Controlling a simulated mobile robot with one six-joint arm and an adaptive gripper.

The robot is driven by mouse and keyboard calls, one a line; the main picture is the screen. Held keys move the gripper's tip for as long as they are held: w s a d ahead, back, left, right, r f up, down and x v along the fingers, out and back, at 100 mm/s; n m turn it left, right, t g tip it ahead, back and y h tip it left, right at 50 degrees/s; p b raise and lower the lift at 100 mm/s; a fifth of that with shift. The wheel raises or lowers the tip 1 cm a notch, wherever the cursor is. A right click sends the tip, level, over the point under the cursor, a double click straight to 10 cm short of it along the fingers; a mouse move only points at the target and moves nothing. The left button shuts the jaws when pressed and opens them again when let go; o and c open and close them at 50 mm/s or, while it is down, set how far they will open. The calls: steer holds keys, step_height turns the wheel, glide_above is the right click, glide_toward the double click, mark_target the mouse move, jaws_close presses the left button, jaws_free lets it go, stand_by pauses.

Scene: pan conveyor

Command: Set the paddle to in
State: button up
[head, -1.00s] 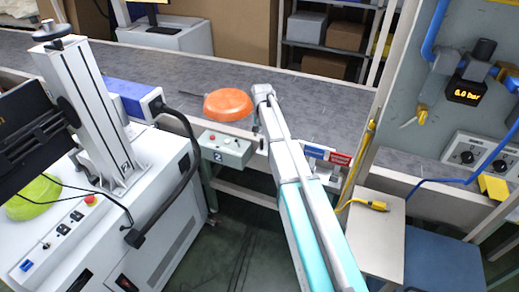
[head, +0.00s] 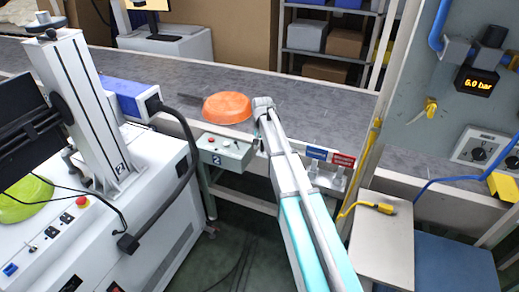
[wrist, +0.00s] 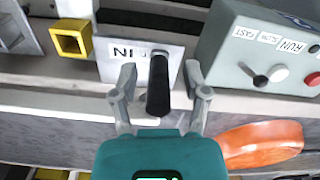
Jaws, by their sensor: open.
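The paddle (wrist: 158,85) is a black handle on a light plate (wrist: 112,68) marked "IN" in the wrist view. The label reads upside down there, on the left of the handle. My gripper (wrist: 160,82) is open, with one finger on each side of the handle. I cannot tell whether either finger touches it. In the head view my gripper (head: 263,103) is beside the orange pan at the conveyor's near edge, and the paddle is not clearly visible there.
The orange pan (head: 228,107) rests on the grey conveyor (head: 330,112); in the wrist view it is right of my gripper. A grey control box (wrist: 262,50) with a lever and "RUN" label stands beside the plate. A yellow square part (wrist: 72,40) is on the other side.

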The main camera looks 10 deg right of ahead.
steer(key=shift+c, duration=0.2)
jaws_close()
steer(key=shift+a, duration=0.15)
stand_by(0.3)
